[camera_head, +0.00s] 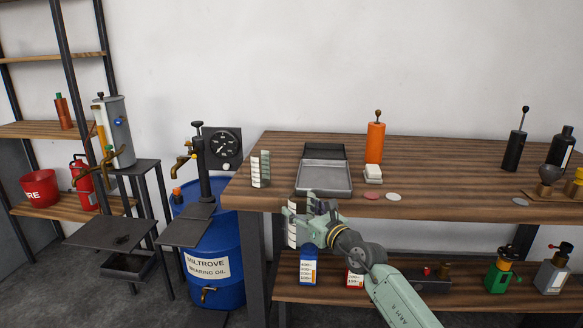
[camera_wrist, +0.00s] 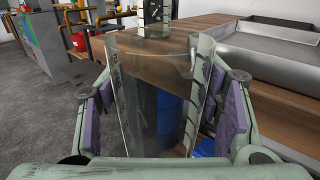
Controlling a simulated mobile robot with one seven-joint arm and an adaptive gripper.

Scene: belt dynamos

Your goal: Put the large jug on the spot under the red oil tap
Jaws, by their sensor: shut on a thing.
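A clear jug with white marks (camera_head: 292,232) is gripped by my gripper (camera_head: 312,208) in front of the bench's front edge. In the wrist view the clear jug (camera_wrist: 150,105) stands between the purple finger pads, looking roughly upright. I cannot tell its size against the other jug. A second clear jug with marks (camera_head: 260,168) stands on the bench's left end; it also shows behind the held one in the wrist view (camera_wrist: 154,18). Brass taps (camera_head: 106,160) are on a grey tank at left, above a dark shelf (camera_head: 100,232). Which tap is red is unclear.
A blue oil drum (camera_head: 215,265) with a pump tap (camera_head: 182,163) and small dark plate (camera_head: 187,231) stands left of the bench (camera_head: 430,205). A metal tray (camera_head: 324,179) and an orange bottle (camera_head: 375,145) are on the bench. Open floor lies front left.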

